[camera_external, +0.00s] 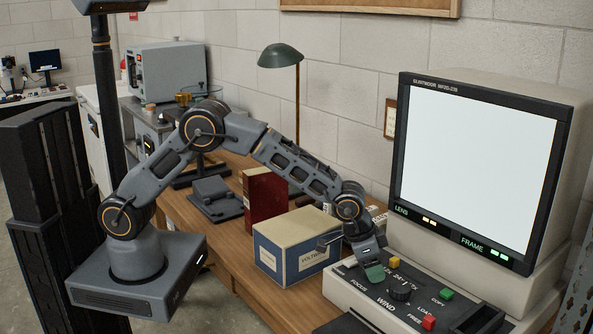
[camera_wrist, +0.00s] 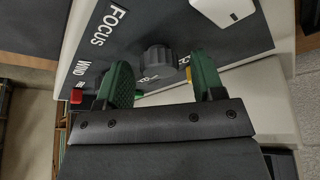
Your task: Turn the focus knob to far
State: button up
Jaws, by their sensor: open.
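The focus knob (camera_wrist: 158,60) is a dark grey ribbed knob on the black control panel, near the FOCUS label (camera_wrist: 110,26) in the wrist view. My gripper (camera_wrist: 162,70) is open, with one green finger on each side of the knob and a gap visible on both sides. The knob's pointer and most of the small scale lettering cannot be read. In the external view my gripper (camera_external: 374,272) points down over the panel and hides the focus knob.
The reader's large lit screen (camera_external: 474,165) stands behind the panel. A black wind knob (camera_external: 400,289), a green button (camera_external: 446,294) and a red button (camera_external: 429,322) lie to the right. A VOLTWISE box (camera_external: 298,246) stands close to the left of my gripper.

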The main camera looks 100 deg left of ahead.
jog(key=c, duration=0.9)
jog(key=shift+m+h+b, duration=0.55)
jog(key=shift+m+h, duration=0.05)
jog(key=shift+m, duration=1)
jog(key=o, duration=0.9)
jog(key=v, duration=1.3)
jog(key=shift+r+b, duration=0.3)
jog(key=shift+r, duration=0.15)
